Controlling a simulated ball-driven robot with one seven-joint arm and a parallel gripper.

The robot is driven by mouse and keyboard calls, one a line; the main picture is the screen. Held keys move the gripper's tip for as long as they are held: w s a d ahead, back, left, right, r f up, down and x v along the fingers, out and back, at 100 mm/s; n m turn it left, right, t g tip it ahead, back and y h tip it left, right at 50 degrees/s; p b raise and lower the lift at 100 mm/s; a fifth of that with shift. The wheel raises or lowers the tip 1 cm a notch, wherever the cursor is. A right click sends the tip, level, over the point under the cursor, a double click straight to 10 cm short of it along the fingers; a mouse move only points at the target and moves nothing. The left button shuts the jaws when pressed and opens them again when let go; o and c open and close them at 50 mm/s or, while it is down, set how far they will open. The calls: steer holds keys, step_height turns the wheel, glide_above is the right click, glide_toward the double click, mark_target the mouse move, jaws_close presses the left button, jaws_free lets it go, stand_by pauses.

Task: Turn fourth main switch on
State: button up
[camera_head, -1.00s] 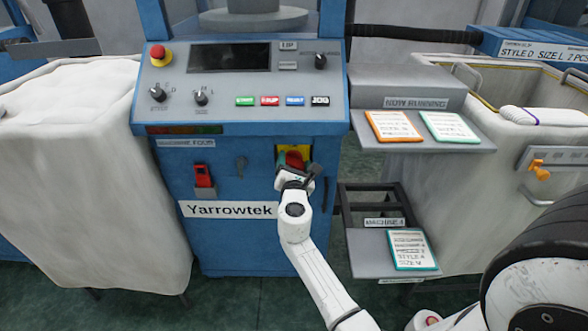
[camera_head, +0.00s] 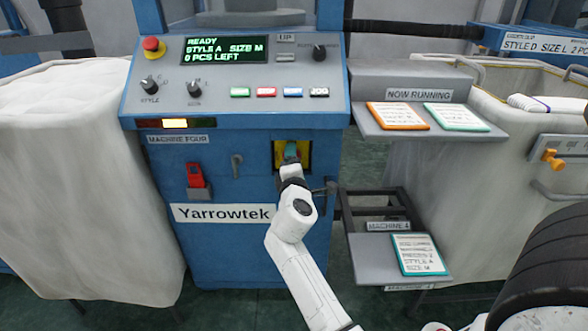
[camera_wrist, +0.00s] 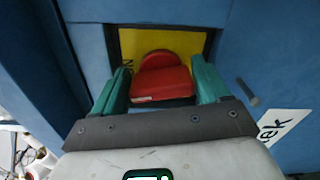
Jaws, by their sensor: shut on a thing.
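The main switch has a red handle (camera_wrist: 163,80) on a yellow plate (camera_head: 305,158), set in the blue front of the cabinet marked MACHINE FOUR (camera_head: 178,139). My gripper (camera_wrist: 162,85) is at the switch, its teal fingers on either side of the red handle and shut on it. In the head view my gripper (camera_head: 291,155) hides most of the handle. The display (camera_head: 225,50) is lit and reads READY, STYLE A, SIZE M, 0 PCS LEFT.
A red emergency button (camera_head: 153,46), knobs and coloured buttons sit on the sloping panel. A red padlock-like piece (camera_head: 196,178) hangs left of the switch. Grey shelves with cards (camera_head: 418,254) stand close on the right. Cloth bins (camera_head: 85,190) flank the cabinet.

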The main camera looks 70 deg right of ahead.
steer(key=shift+f+m+b, duration=0.2)
steer(key=shift+m+b, duration=0.55)
steer(key=shift+m, duration=0.75)
steer(key=o, duration=0.7)
steer(key=p+v, duration=0.1)
steer(key=v, duration=1)
steer(key=shift+d, duration=0.1)
